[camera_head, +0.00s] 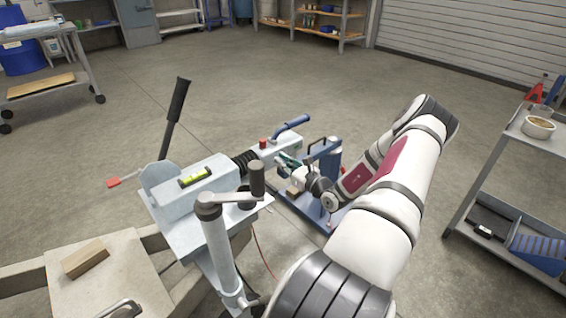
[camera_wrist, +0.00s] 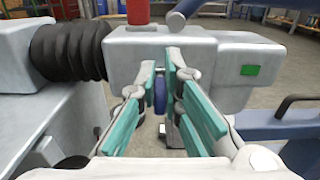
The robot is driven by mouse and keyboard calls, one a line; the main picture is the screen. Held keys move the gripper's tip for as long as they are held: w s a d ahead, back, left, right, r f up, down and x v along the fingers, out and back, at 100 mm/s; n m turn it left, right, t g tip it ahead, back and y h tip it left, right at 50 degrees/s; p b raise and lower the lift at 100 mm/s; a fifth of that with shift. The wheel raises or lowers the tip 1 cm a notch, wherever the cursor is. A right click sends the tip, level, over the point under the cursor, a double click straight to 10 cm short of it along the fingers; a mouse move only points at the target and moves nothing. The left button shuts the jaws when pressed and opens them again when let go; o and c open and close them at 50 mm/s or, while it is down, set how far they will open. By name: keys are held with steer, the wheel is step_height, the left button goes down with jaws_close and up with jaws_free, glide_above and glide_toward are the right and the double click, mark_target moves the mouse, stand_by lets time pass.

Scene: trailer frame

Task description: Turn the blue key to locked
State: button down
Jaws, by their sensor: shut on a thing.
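The blue key (camera_wrist: 160,94) shows in the wrist view as a narrow, upright blue piece under the grey coupler body (camera_wrist: 135,48). My gripper (camera_wrist: 163,72), with teal finger pads, is shut on it; the pads hide much of the key's sides. In the head view, my gripper (camera_head: 286,162) reaches the near right side of the coupler (camera_head: 278,150). The key cannot be made out there.
A red cap (camera_wrist: 138,10) and a blue handle (camera_head: 291,128) rise from the coupler. A black bellows (camera_head: 243,161) lies to its left. A blue stand (camera_head: 322,152) is close beyond my gripper. Open floor lies behind.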

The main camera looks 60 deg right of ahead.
steer(key=shift+n, duration=0.3)
steer(key=n+p, duration=0.1)
steer(key=n, duration=0.3)
steer(key=a+n+p, duration=0.1)
steer(key=n, duration=0.4)
steer(key=f+n+p, duration=0.1)
steer(key=n+p, duration=0.1)
steer(key=n, duration=0.2)
steer(key=shift+w+a+n, duration=0.1)
steer(key=shift+a+n, duration=0.05)
steer(key=shift+n, duration=0.15)
steer(key=shift+f+n+b, duration=0.2)
steer(key=shift+n+b, duration=0.15)
steer(key=shift+n, duration=1.55)
steer(key=c, duration=1.7)
jaws_free()
